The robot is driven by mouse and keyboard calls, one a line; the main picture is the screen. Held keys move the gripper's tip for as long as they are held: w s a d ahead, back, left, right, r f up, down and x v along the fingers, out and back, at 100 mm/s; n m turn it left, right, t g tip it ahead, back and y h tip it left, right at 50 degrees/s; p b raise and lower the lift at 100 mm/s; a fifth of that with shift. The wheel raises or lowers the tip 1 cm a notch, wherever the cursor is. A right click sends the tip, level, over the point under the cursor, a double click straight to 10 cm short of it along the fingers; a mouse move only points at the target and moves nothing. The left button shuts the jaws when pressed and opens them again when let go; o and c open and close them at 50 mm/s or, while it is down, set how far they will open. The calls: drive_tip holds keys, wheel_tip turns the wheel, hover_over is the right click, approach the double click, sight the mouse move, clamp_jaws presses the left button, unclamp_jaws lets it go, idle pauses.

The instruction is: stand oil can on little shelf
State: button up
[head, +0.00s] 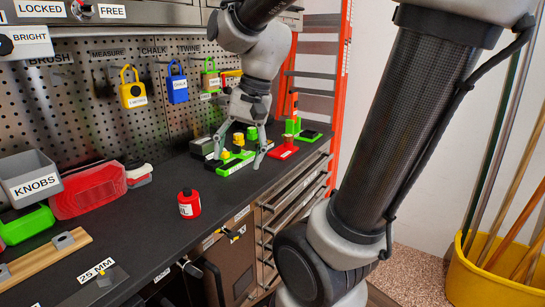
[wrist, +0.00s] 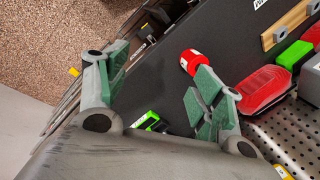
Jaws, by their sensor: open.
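The oil can is a small red can (head: 189,204) with a white label and a dark cap, upright on the dark worktop near its front edge. In the wrist view the red can (wrist: 189,62) shows close beside the right finger, apart from the space between the fingers. My gripper (head: 239,157) is open and empty, above the worktop to the right of the can in the head view. In the wrist view my gripper (wrist: 160,88) has its green-padded fingers spread wide. I cannot make out the little shelf in either view.
Red and green holders (head: 283,152) stand around and behind my gripper. A red case (head: 88,190) and a grey KNOBS bin (head: 30,180) are to the left. The worktop around the can is clear.

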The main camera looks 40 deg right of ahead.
drive_tip(key=s+d+n+t+h, duration=0.2)
drive_tip(key=s+d+n, duration=0.3)
drive_tip(key=s+n, duration=0.2)
drive_tip(key=shift+s+n+t+h, duration=0.3)
drive_tip(key=shift+s+n+t, duration=0.05)
drive_tip(key=shift+n+t, duration=0.05)
drive_tip(key=shift+r, duration=0.1)
idle(0.5)
